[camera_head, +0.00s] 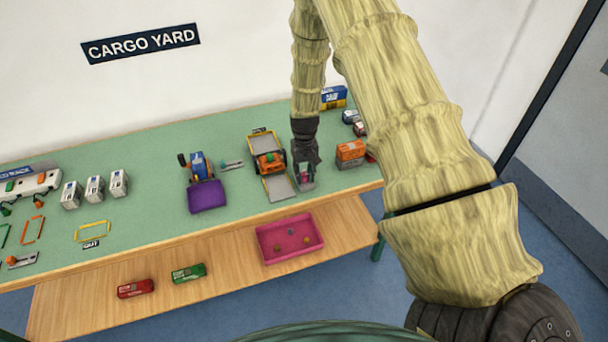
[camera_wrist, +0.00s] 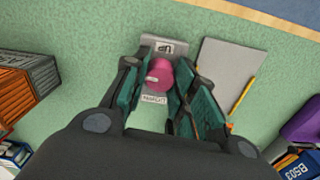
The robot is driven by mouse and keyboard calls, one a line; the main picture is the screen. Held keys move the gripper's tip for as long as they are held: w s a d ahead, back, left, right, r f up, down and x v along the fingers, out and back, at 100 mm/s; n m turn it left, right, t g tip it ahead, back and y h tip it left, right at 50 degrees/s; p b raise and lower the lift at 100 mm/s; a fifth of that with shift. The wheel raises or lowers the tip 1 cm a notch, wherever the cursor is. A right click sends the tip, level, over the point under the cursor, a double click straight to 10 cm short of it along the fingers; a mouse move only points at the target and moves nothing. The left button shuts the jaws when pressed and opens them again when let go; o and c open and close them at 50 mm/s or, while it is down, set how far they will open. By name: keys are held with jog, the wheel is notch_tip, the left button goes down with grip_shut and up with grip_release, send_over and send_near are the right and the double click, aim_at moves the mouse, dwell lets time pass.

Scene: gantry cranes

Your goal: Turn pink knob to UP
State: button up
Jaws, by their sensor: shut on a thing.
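The pink knob (camera_wrist: 159,73) sits on a grey plate (camera_wrist: 152,41) in the wrist view. The plate has an UP label at one end and another label, hard to read, at the other. My gripper (camera_wrist: 157,78) is over the plate, its fingers on either side of the knob and shut on it. In the head view my gripper (camera_head: 305,172) points down at the table's front right part. The knob shows there as a small pink spot (camera_head: 306,177), mostly hidden by the fingers.
An orange container (camera_head: 350,152) stands close to the right of my gripper. A grey ramp (camera_head: 278,188) and an orange vehicle (camera_head: 271,162) are close on the left. A pink tray (camera_head: 289,238) is on the lower shelf.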

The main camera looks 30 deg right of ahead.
jog(key=m, duration=0.4)
jog(key=shift+w+r+m, duration=0.1)
jog(key=shift+w+m, duration=0.05)
jog(key=shift+m, duration=0.15)
jog(key=m, duration=0.3)
jog(key=shift+m, duration=0.3)
jog(key=m, duration=0.4)
jog(key=shift+m, duration=2.2)
jog(key=o, duration=1)
jog(key=shift+o, duration=0.2)
